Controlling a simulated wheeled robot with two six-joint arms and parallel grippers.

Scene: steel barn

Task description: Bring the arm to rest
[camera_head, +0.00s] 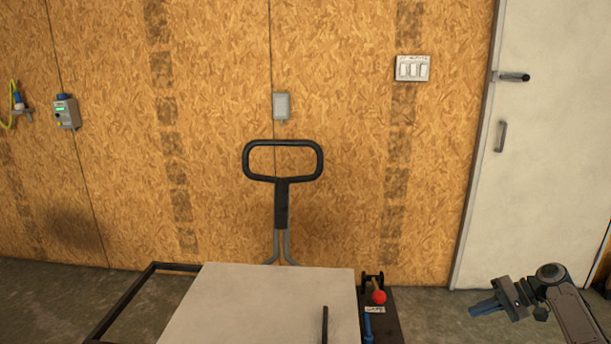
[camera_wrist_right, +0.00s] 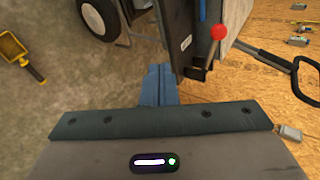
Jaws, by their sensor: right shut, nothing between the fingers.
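My right gripper (camera_head: 476,310) shows at the lower right of the head view, its blue fingers pointing left. In the right wrist view its blue fingers (camera_wrist_right: 158,75) are together with nothing between them. It is held in free space to the right of a cart with a pale flat top (camera_head: 260,300), apart from it. My left gripper is not in view.
A red-knobbed lever (camera_head: 379,297) stands at the cart's right side; a black loop handle (camera_head: 282,178) rises behind it. A white door (camera_head: 540,140) is at right. In the wrist view a yellow-framed object (camera_wrist_right: 14,48) lies on the open concrete floor.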

